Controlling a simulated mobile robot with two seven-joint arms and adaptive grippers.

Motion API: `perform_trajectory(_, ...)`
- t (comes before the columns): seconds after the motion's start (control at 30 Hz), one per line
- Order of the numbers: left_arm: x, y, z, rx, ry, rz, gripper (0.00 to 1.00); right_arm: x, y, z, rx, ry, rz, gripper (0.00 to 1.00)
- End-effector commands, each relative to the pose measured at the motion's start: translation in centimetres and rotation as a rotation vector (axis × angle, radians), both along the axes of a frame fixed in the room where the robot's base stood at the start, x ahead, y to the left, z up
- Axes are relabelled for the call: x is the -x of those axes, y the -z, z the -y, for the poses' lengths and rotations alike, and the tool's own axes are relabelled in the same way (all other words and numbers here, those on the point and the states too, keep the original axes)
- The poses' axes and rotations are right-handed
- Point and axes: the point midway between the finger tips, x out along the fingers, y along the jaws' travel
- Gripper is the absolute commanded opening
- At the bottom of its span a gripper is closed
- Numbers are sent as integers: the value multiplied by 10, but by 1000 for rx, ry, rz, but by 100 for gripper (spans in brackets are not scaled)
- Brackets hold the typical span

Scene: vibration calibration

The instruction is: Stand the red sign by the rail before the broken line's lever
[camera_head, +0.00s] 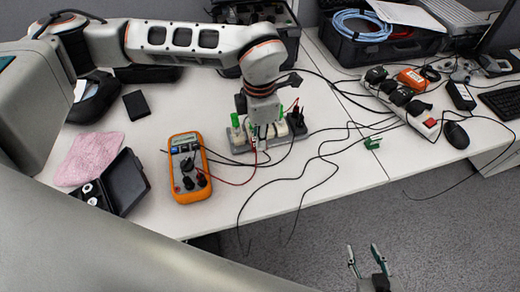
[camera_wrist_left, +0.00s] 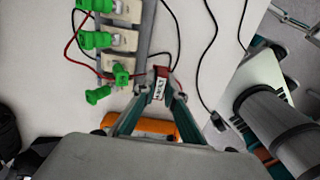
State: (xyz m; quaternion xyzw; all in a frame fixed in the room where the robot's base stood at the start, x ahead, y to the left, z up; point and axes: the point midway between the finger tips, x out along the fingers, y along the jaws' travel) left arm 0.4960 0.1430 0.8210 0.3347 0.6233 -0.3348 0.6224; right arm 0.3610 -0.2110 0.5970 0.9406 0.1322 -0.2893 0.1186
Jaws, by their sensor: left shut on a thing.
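The red sign (camera_wrist_left: 161,77), with a white face carrying dark lettering, is between the fingertips of my left gripper (camera_wrist_left: 158,88). In the head view my left gripper (camera_head: 264,127) is above the grey rail (camera_head: 240,147), which hides the sign. The rail (camera_wrist_left: 146,30) is left of the gripper in the wrist view, with pale blocks and green levers (camera_wrist_left: 95,40). One lever (camera_wrist_left: 121,75) sits close to the left of the sign. Which line is broken cannot be told. My right gripper (camera_head: 366,262) is open and empty, beyond the table's front edge.
An orange multimeter (camera_head: 188,168) lies left of the rail, with red and black leads running to it. Loose black cables cross the table right of the rail. A green piece (camera_head: 372,143) and a power strip (camera_head: 405,105) lie further right. An open black case (camera_head: 124,181) is at left.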

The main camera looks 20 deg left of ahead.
Motion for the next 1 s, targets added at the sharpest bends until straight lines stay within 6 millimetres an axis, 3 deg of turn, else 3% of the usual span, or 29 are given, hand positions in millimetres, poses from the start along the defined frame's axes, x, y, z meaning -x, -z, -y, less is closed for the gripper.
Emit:
perform_trajectory(0.27, 0, 20, 0, 0, 1, -1, 0, 0, 1, 0, 1, -1, 0, 40)
perform_trajectory(0.5, 0, 52, 0, 0, 0, -2, 0, 3, 5, 0, 3, -2, -4, 40)
perform_trajectory(0.9, 0, 56, 0, 1, 1, 1, 0, 3, 4, 0, 3, 0, -3, 40)
perform_trajectory(0.93, 0, 56, 0, 1, 1, 1, 16, 3, 4, 0, 3, 0, -3, 40)
perform_trajectory(1.0, 0, 56, 0, 1, 1, 1, 17, 3, 4, 0, 4, 0, -4, 40)
